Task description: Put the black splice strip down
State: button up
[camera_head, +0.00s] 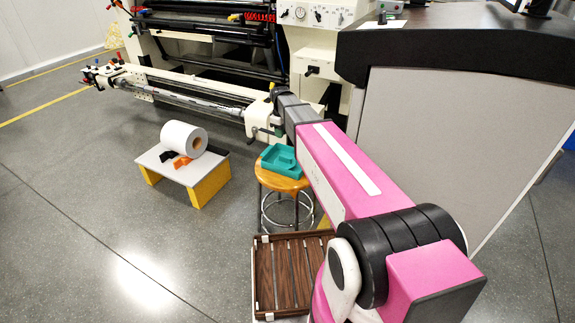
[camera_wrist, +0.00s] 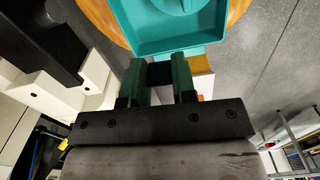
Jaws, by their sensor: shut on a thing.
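My gripper (camera_wrist: 159,80) shows in the wrist view with its two dark green fingers shut on a black piece, the black splice strip (camera_wrist: 160,74). Only a short part of the strip shows between the fingers. A teal tray (camera_wrist: 165,46) lies just beyond the fingertips, on the round orange-wood stool (camera_wrist: 101,22). In the head view the teal tray (camera_head: 279,163) sits on the stool (camera_head: 284,183), below the end of my arm. My arm largely hides the gripper there, and I cannot make out the strip.
A low grey table (camera_head: 172,172) with yellow legs stands left of the stool, bearing a white roll (camera_head: 183,138), an orange piece (camera_head: 181,162) and a black piece (camera_head: 167,155). A brown slatted crate (camera_head: 258,275) is in front. A large machine (camera_head: 205,90) stands behind. Floor at left is clear.

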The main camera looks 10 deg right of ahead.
jog(key=shift+w+a+f+n, duration=0.35)
jog(key=shift+w+f, duration=0.1)
jog(key=shift+f, duration=0.5)
jog(key=s+d+f, duration=0.1)
jog(key=d+f, duration=0.1)
jog(key=d, duration=0.1)
jog(key=s+d+f, duration=0.1)
jog(key=d+f, duration=0.1)
jog(key=d, duration=0.2)
jog(key=s+d+f, duration=0.1)
jog(key=d+f, duration=0.2)
jog(key=shift+s+d, duration=0.3)
jog(key=shift+s, duration=0.05)
jog(key=shift+d+f, duration=0.1)
jog(key=shift+f, duration=1.85)
jog(key=shift+f, duration=0.1)
jog(key=o, duration=0.9)
jog(key=shift+o, duration=0.2)
